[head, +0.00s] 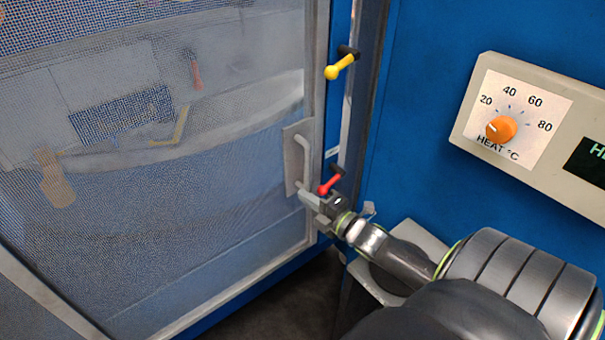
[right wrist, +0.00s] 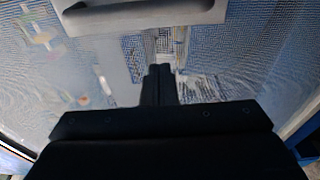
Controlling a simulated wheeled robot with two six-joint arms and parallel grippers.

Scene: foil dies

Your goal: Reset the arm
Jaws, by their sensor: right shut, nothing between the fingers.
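My right arm reaches in from the lower right of the head view. Its gripper (head: 311,199) is at the lower end of the grey door handle (head: 303,160), just left of the red lever (head: 330,184). In the right wrist view the dark fingers (right wrist: 159,72) are together with nothing between them, and they point at the mesh door. The handle bar (right wrist: 140,14) crosses the top of that view, beyond the fingertips. I cannot tell whether the gripper touches the handle. My left gripper is not in view.
The mesh door (head: 200,230) stands closed in its grey frame on the left. A yellow lever (head: 340,67) sits above the red one. A heat panel (head: 540,110) with an orange knob (head: 501,129) is on the blue wall at right. Dark floor (head: 290,300) shows below.

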